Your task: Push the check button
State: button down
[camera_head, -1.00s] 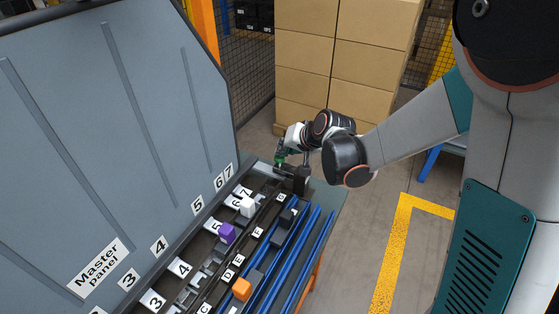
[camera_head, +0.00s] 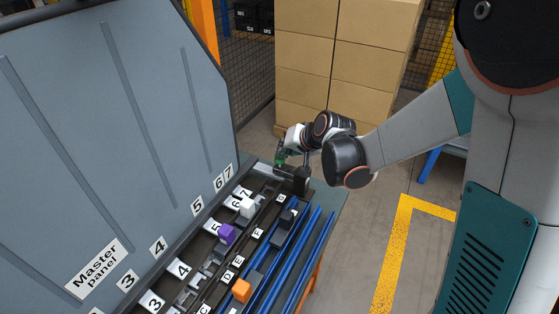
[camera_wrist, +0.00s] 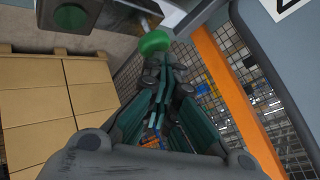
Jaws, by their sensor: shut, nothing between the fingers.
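The green round button (camera_wrist: 155,41) sits at the top of the wrist view, on a dark block at the far end of the panel. My gripper (camera_wrist: 165,62) is shut and empty, its teal fingers pointing toward the button. The fingertips are right beside the button's edge in that view; I cannot tell whether they touch it. In the head view my gripper (camera_head: 281,160) is small, at the panel's far end, and partly hidden by my wrist; a green spot shows there, too small to tell button from finger.
The grey Master panel (camera_head: 130,150) rises on the left above numbered slots. A purple block (camera_head: 227,233), a white block (camera_head: 247,208) and an orange block (camera_head: 241,290) sit in the rails. Cardboard boxes (camera_head: 345,60) stand behind. An orange post (camera_wrist: 235,100) and mesh fence lie beyond the gripper.

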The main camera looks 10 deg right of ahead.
jog(key=shift+r, duration=0.3)
jog(key=shift+r+p, duration=2.15)
jog(key=shift+r, duration=0.75)
jog(key=s+d+r+n+h, duration=0.1)
jog(key=s+d+r, duration=0.25)
jog(key=s, duration=0.35)
jog(key=s+d+r+h, duration=0.1)
jog(key=s+d+r, duration=0.2)
jog(key=s+r, duration=0.25)
jog(key=s+d+h, duration=0.1)
jog(key=s+d, duration=0.2)
jog(key=s, duration=0.5)
jog(key=s+d+n+h, duration=0.1)
jog(key=s+d, duration=0.2)
jog(key=s, duration=0.6)
jog(key=shift+n+g+h, duration=0.3)
jog(key=shift+g+h, duration=0.1)
jog(key=shift+f, duration=0.1)
